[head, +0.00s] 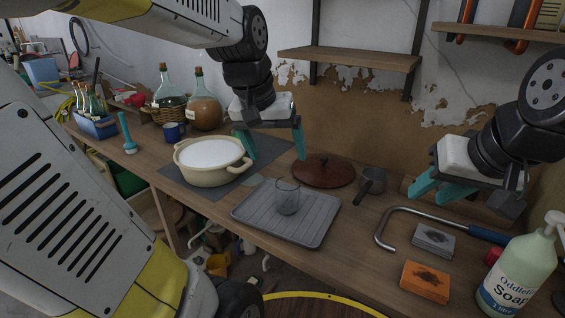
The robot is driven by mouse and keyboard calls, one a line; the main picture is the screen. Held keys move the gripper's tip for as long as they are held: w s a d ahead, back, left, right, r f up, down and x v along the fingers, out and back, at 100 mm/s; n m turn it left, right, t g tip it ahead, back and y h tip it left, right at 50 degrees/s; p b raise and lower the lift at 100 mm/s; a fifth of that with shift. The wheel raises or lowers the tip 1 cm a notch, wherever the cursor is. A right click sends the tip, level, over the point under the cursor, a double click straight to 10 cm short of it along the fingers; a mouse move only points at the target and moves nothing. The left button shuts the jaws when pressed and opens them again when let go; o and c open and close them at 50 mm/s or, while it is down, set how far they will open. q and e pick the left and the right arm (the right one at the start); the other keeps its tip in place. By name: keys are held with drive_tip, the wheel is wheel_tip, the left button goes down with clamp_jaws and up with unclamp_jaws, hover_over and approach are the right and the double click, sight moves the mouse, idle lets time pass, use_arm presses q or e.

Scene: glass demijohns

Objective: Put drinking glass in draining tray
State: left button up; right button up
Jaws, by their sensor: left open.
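The clear drinking glass (287,197) stands upright on the grey ribbed draining tray (312,232), near the tray's back edge. The tray lies on the wooden bench, towards its front edge. My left gripper (272,146) is above and behind the glass. Its teal fingers are spread wide with nothing between them, apart from the glass. My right gripper (435,190) hangs above the bench at the right, far from the glass. Its teal fingers show from the side, so its opening is unclear, and I see nothing held in it.
A cream pot (211,167) stands left of the tray on a dark mat. A brown lid (323,170) and a small dark pan (371,182) lie behind it.

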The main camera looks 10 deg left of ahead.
use_arm(q)
drive_tip(key=s+t, duration=0.2)
drive_tip(key=s, duration=0.6)
drive_tip(key=shift+d+m+h, duration=0.3)
drive_tip(key=shift+d, duration=0.15)
idle(0.5)
